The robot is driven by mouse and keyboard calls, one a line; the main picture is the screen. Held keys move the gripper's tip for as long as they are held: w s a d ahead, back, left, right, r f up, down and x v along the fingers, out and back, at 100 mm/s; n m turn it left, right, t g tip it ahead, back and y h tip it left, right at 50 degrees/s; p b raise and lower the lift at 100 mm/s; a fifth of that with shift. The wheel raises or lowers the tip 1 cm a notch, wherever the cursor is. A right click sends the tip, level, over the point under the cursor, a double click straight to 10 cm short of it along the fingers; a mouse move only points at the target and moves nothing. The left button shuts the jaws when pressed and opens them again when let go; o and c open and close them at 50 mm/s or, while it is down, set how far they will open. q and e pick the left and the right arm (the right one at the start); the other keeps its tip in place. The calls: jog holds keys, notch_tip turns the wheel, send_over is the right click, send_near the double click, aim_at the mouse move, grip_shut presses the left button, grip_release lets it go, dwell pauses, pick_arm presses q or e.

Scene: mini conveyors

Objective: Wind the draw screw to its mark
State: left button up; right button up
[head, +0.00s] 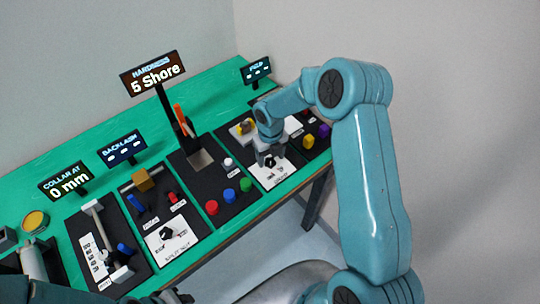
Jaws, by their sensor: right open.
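A display (67,184) reads "COLLAR AT 0 mm". Before it, at the table's left, a dark panel (78,227) carries a pale rod (101,228) beside a white scale (94,256), with a blue handle (125,249) to its right. This looks like the draw screw; the scale marks are too small to read. My right gripper (270,158) is open, pointing down over a white dial plate (272,176) with a black knob, far to the right of the screw. Whether it touches the knob is unclear. A dark teal part of my left arm shows at bottom left; its jaws are not clear.
A "HARDNESS 5 Shore" display (153,73) stands on a post mid-table. A "BACKLASH" display (122,149) stands by the split nut dial (168,235). Red (211,207), blue (229,196) and green (246,184) buttons lie between. Green tabletop (60,149) at the back is mostly clear.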

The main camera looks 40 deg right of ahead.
jog(key=shift+w+d+f, duration=0.1)
jog(key=shift+w+f, duration=0.1)
jog(key=shift+f, duration=0.65)
jog(key=shift+s, duration=0.1)
jog(key=shift+r, duration=0.1)
jog(key=c, duration=1.1)
jog(key=shift+o, duration=0.3)
